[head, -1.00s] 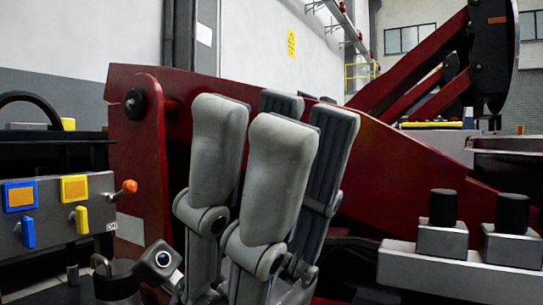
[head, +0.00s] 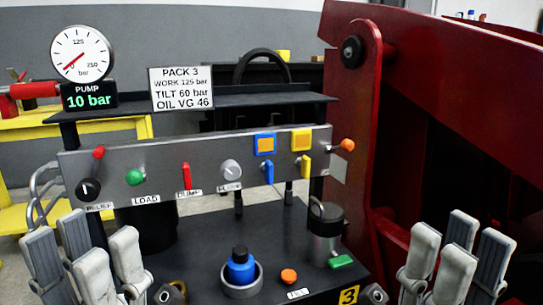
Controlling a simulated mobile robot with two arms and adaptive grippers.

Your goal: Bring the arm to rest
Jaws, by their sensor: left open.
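My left gripper (head: 84,245) is at the lower left of the head view, in front of the left end of the control panel (head: 215,160). Its grey fingers point up with a gap between them, open and empty. My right gripper (head: 458,245) is at the lower right, in front of the red positioner frame (head: 395,130). Its fingers point up and stand close together from this angle, with nothing seen between them. Both grippers look apart from the panel. The lower arms are out of view.
The panel carries coloured knobs and levers. A gauge (head: 82,53) stands over a display (head: 90,96) reading 10 bar. On the dark bench are a blue knob (head: 240,266), an orange button (head: 289,276) and a metal canister (head: 325,235). A yellow stand (head: 95,128) is at left.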

